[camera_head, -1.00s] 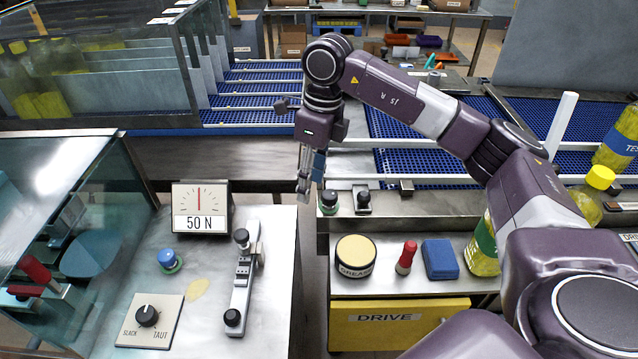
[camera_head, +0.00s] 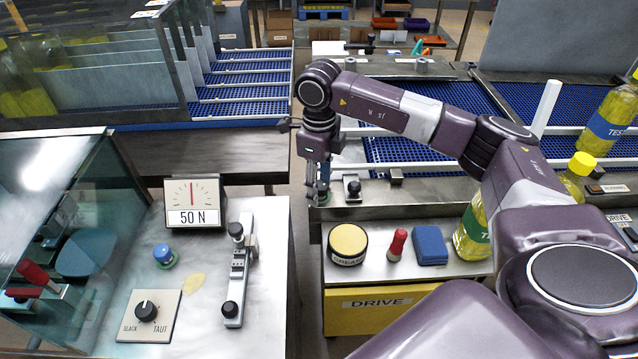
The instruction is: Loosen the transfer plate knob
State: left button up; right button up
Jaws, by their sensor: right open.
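A dark knob with a green base (camera_head: 323,199) stands on the steel transfer plate (camera_head: 420,193) at its left end. A second black knob (camera_head: 353,188) stands just to its right on a small mount. I cannot tell from the picture which of them is the plate's knob. My right gripper (camera_head: 314,190) points down at the green-based knob and partly covers it. Its jaws are open; whether they are around the knob or touching it is hard to tell. My left gripper is not in view.
Below the plate, a shelf holds a grease tin (camera_head: 348,243), a red-topped marker (camera_head: 397,243) and a blue block (camera_head: 430,245). The left bench has a 50 N gauge (camera_head: 193,203), a slack/taut dial (camera_head: 147,312), a blue button (camera_head: 164,254) and a slotted bracket (camera_head: 238,270).

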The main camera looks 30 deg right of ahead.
jog(key=shift+c, duration=0.3)
jog(key=c, duration=1.1)
jog(key=shift+f+n+b, duration=0.15)
jog(key=shift+n+b, duration=1.2)
jog(key=shift+n, duration=0.05)
jog(key=n+b, duration=0.2)
jog(key=n, duration=0.1)
jog(key=shift+n, duration=0.3)
jog(key=n+b, duration=0.3)
jog(key=n, duration=0.3)
jog(key=shift+s, duration=0.15)
jog(key=n+b, duration=0.2)
jog(key=n, duration=0.4)
jog(key=shift+s, duration=0.15)
